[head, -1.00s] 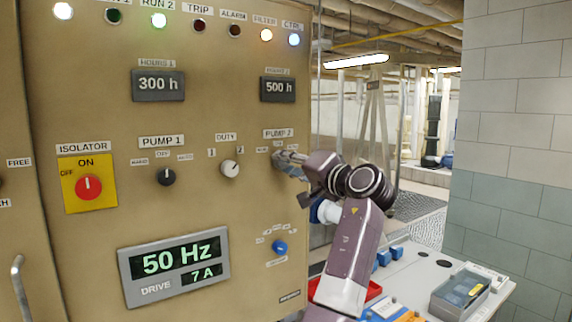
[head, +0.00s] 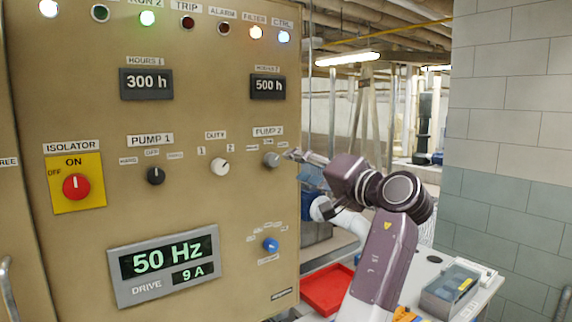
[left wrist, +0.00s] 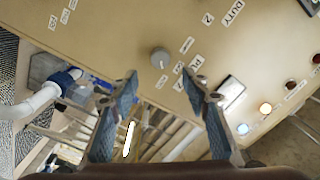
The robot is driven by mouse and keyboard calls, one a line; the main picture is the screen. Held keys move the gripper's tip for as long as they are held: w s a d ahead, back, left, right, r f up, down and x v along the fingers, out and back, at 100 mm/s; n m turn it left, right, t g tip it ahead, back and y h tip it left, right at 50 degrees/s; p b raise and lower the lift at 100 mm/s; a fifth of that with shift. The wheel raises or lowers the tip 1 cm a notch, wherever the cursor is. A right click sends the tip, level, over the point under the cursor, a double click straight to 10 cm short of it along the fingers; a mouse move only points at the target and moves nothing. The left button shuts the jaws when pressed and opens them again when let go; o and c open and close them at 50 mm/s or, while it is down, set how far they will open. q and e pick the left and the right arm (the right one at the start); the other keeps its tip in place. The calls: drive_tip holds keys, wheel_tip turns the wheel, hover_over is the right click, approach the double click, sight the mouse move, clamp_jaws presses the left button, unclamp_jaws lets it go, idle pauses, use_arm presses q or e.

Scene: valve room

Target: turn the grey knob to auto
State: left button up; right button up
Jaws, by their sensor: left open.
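The grey knob (head: 271,160) sits on the tan panel under the PUMP 2 label (head: 268,131). In the left wrist view the knob (left wrist: 160,58) shows whole, with a pale mark on its lower side, towards the small label below it. I cannot read that label. My left gripper (head: 291,154) is just right of the knob at the panel's right edge. In the left wrist view its two fingers (left wrist: 160,80) are spread, with the knob ahead of the gap and nothing between them. My right gripper is not in view.
A black PUMP 1 knob (head: 156,176), a white DUTY knob (head: 220,167) and a blue knob (head: 270,244) are on the same panel. The red isolator knob (head: 76,187) is at left. A red tray (head: 328,288) lies on the bench below my arm.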

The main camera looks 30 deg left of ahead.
use_arm(q)
drive_tip(key=shift+v, duration=1.75)
